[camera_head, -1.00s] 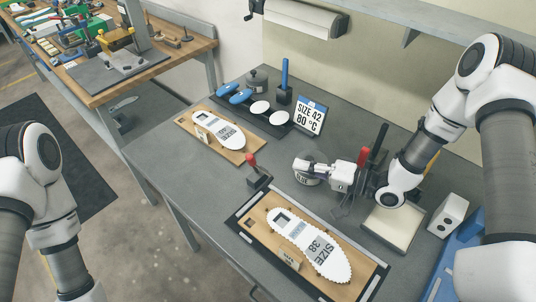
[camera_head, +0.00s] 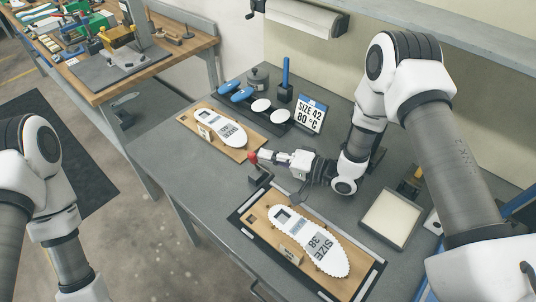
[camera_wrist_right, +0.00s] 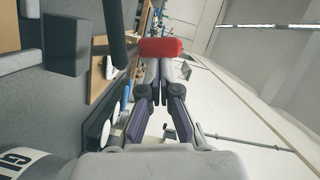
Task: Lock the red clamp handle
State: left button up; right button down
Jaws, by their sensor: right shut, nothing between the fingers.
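The red clamp handle (camera_head: 252,157) stands up from its dark clamp base (camera_head: 258,176) at the far left corner of the black-framed board with the SIZE 38 insole (camera_head: 310,240). My right gripper (camera_head: 263,157) reaches in from the right, with its fingertips right at the handle. In the right wrist view the red handle (camera_wrist_right: 160,47) lies across the tips of the shut fingers (camera_wrist_right: 163,65), not between them. I cannot tell whether they touch. My left arm shows at the left, but its gripper is out of view.
A second board (camera_head: 249,152) with a white insole (camera_head: 220,128) lies behind the clamp. A pale square tray (camera_head: 391,218) sits right of the SIZE 38 board.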

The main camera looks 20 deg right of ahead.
pick_arm(q)
jog(key=shift+f, duration=0.1)
pick_arm(e)
jog(key=shift+s+a+n, duration=0.35)
jog(key=shift+a+n, duration=0.15)
jog(key=shift+n, duration=0.2)
jog(key=shift+s+a+f+n+h+b, duration=0.15)
jog(key=shift+s+a+n+h+b, duration=0.35)
jog(key=shift+n, duration=0.4)
jog(key=a+n+h, duration=0.1)
jog(key=s+a+f+n+b, duration=0.1)
jog(key=n, duration=0.1)
jog(key=shift+s+a+f+h+b, duration=0.2)
jog(key=shift+f+h+b, duration=0.1)
jog(key=shift+h, duration=0.1)
pick_arm(q)
jog(key=shift+s+a+f+b, duration=0.15)
jog(key=shift+a+f+b, duration=0.1)
jog(key=shift+f, duration=0.4)
jog(key=shift+s+a+f+b, duration=0.2)
jog(key=shift+a+f+b, duration=0.05)
jog(key=shift+f, duration=0.35)
jog(key=shift+s+a+f+b, duration=0.15)
jog(key=shift+a+f+b, duration=0.1)
jog(key=shift+f, duration=0.4)
pick_arm(e)
jog(key=shift+s+a+f, duration=0.45)
jog(key=shift+a+f, duration=0.35)
